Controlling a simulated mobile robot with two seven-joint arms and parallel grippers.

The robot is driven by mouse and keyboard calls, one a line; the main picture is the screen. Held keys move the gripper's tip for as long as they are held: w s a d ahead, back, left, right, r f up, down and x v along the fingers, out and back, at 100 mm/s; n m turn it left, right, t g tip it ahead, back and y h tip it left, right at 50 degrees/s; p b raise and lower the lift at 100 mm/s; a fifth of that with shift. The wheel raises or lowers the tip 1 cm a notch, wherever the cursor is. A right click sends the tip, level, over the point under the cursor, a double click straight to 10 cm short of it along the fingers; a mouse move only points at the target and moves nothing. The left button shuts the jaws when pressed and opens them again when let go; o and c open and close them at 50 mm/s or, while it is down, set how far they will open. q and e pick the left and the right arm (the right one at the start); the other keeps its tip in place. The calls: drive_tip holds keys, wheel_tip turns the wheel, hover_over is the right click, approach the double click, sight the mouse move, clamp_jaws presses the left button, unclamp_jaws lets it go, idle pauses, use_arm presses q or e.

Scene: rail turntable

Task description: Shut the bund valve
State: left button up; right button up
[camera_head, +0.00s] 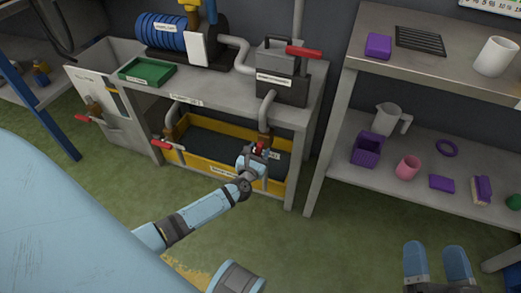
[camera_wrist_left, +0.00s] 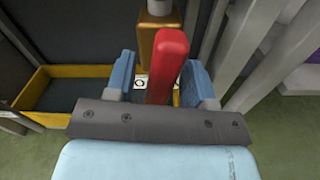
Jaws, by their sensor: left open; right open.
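A valve with a red lever handle (camera_head: 262,146) sits on the pipe over the right end of the yellow bund tray (camera_head: 200,165). In the left wrist view its red handle (camera_wrist_left: 165,62) stands between my fingers, with the brass valve body (camera_wrist_left: 153,42) behind it. My left gripper (camera_head: 257,156) is open around the handle; a gap shows at least on its left side. Whether the other finger touches is unclear. My left gripper hides part of the valve in the head view. My right gripper (camera_head: 438,262) is open and empty at the bottom right.
Other red handles show at the tray's left end (camera_head: 162,144), at the far left (camera_head: 88,119) and on the grey box (camera_head: 304,52). A bench leg (camera_head: 297,165) stands just right of the left gripper. The right shelf (camera_head: 400,175) holds purple items and a jug (camera_head: 388,120).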

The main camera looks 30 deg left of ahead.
use_arm(q)
drive_tip(key=shift+x, duration=0.8)
clamp_jaws()
